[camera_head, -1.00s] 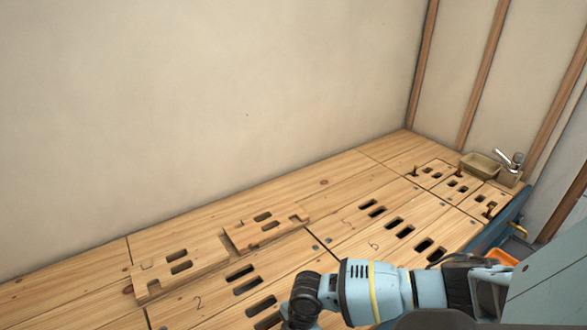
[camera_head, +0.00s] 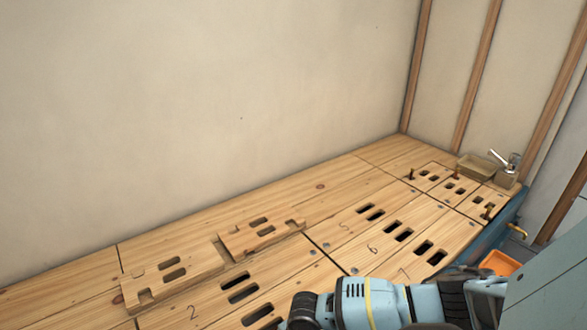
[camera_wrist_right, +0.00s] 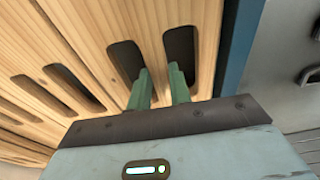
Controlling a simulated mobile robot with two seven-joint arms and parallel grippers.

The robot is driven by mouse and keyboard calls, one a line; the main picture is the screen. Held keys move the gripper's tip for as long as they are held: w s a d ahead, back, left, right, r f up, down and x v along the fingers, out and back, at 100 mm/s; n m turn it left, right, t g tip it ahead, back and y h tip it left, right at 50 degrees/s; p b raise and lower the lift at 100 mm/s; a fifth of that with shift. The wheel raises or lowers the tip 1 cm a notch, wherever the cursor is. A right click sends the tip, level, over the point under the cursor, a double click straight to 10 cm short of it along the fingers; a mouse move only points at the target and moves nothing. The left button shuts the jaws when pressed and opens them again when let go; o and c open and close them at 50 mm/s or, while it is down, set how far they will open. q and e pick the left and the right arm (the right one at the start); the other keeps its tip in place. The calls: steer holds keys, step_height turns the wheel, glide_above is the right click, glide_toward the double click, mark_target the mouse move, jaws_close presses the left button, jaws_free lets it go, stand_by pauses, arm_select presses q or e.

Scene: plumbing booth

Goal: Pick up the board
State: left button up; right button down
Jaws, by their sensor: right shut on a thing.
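In the right wrist view, my right gripper (camera_wrist_right: 159,88) has its two green fingers at neighbouring slots near the edge of a slotted wooden board (camera_wrist_right: 85,50). It is shut on the strip of wood between those slots. In the head view, my right arm comes in at the bottom right, and its gripper is below the picture. Which numbered floor board it holds cannot be told. The board marked 2 (camera_head: 215,308) lies left of the arm, with several slots. My left gripper is not in view.
Two notched slotted boards (camera_head: 165,270) (camera_head: 263,230) lie raised on the floor boards near the wall. Boards marked 5 and 6 (camera_head: 380,255) lie flat. An orange tray (camera_head: 499,262) is at right.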

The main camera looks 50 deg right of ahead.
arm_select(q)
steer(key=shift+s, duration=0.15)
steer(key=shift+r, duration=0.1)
arm_select(e)
steer(key=shift+r, duration=0.15)
steer(key=shift+w+r+p, duration=0.1)
steer(key=shift+r+p, duration=0.35)
steer(key=shift+r, duration=0.15)
steer(key=r, duration=0.1)
steer(key=p, duration=0.1)
steer(key=r+p, duration=0.1)
steer(key=shift+s+a+r, duration=0.15)
steer(key=shift+s+r, duration=0.1)
steer(key=shift+r, duration=0.05)
arm_select(q)
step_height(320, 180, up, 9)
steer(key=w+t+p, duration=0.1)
steer(key=p, duration=0.4)
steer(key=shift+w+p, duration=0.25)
steer(key=shift+p, duration=0.1)
arm_select(e)
steer(key=s+a, duration=0.4)
steer(key=s, duration=0.2)
steer(key=s+a+r, duration=0.1)
steer(key=s+a, duration=0.2)
steer(key=s, duration=0.4)
steer(key=shift+s+a, duration=0.25)
steer(key=shift+a, duration=0.1)
